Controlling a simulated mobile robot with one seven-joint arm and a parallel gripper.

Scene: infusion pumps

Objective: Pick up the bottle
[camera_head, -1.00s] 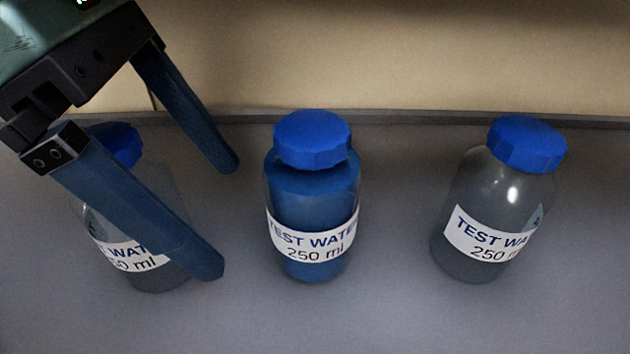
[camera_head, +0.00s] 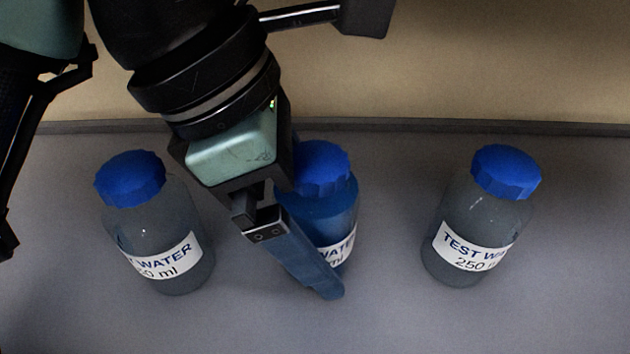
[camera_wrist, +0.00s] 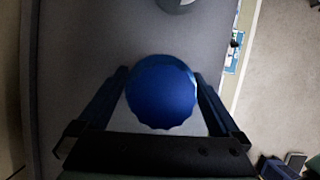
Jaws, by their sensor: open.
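Three capped bottles labelled TEST WATER stand upright on a grey surface. The middle bottle (camera_head: 338,218) holds blue liquid and has a blue cap (camera_head: 323,165). The left bottle (camera_head: 160,235) and the right bottle (camera_head: 478,222) look clear grey with blue caps. My gripper (camera_head: 325,290) is open at the middle bottle, one finger crossing in front of it and hiding part of its label. The other finger is hidden in the head view. In the wrist view the blue cap (camera_wrist: 161,92) sits between the two open fingers, with small gaps at its sides.
A raised edge (camera_head: 400,126) runs along the back of the grey surface before a beige wall. Part of another bottle (camera_wrist: 178,4) shows at the top of the wrist view. Free surface lies between the middle and right bottles.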

